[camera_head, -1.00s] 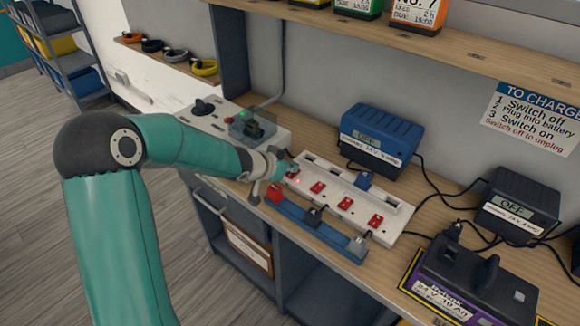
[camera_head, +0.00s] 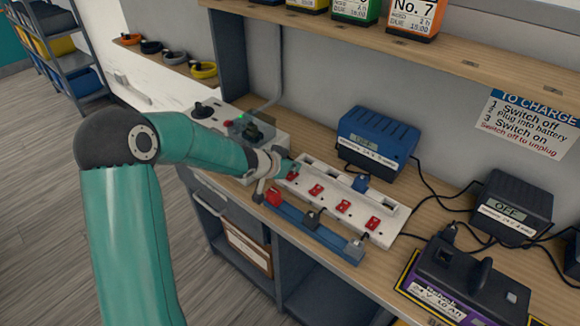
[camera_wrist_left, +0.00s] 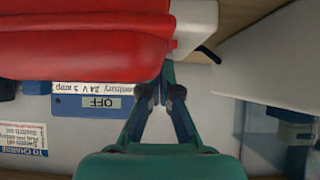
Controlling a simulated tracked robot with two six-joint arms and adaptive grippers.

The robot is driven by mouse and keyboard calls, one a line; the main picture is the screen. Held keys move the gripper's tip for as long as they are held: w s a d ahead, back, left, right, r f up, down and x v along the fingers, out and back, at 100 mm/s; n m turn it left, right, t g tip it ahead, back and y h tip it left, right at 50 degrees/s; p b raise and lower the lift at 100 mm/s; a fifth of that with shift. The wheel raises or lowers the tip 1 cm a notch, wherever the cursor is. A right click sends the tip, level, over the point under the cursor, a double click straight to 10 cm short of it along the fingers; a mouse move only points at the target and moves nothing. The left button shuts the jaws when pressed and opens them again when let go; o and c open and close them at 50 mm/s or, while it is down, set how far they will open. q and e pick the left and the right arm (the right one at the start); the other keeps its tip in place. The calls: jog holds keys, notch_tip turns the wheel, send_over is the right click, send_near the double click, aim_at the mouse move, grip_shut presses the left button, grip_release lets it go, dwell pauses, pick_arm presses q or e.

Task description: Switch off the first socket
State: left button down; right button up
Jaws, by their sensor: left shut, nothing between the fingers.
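The white socket strip (camera_head: 388,237) lies on the bench with a row of red switches. The first switch (camera_head: 293,174) is at its left end, partly covered by my gripper; I cannot tell its position. My left gripper (camera_head: 284,168) is shut and empty, right at this end of the strip. In the left wrist view the closed fingers (camera_wrist_left: 161,92) point at a large red, close-up shape (camera_wrist_left: 85,45) beside a white edge; contact cannot be told. The blue charger (camera_head: 378,138) stands behind the strip, and its display reads OFF in the wrist view (camera_wrist_left: 100,102).
A blue rail (camera_head: 315,235) with a red plug and dark plugs runs along the strip's front. A grey control box (camera_head: 212,118) stands left. A dark charger (camera_head: 513,205) reading OFF and a purple-black battery (camera_head: 465,285) are right. A shelf (camera_head: 480,65) hangs above.

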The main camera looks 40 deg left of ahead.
pick_arm(q)
jog(key=shift+w+r, duration=0.1)
dwell(0.3)
jog(key=shift+r+p, duration=0.6)
jog(key=shift+p, duration=0.15)
jog(key=r+p, duration=0.1)
jog(key=p, duration=0.1)
jog(key=r+p, duration=0.1)
jog(key=r, duration=0.1)
jog(key=shift+w+d+r+p, duration=0.1)
jog(key=shift+w+r+p, duration=0.15)
jog(key=shift+w+p, duration=0.15)
jog(key=r+p+v, duration=0.1)
jog(key=p+v, duration=0.2)
jog(key=v, duration=0.6)
jog(key=shift+w+p, duration=0.2)
jog(key=shift+p, duration=0.2)
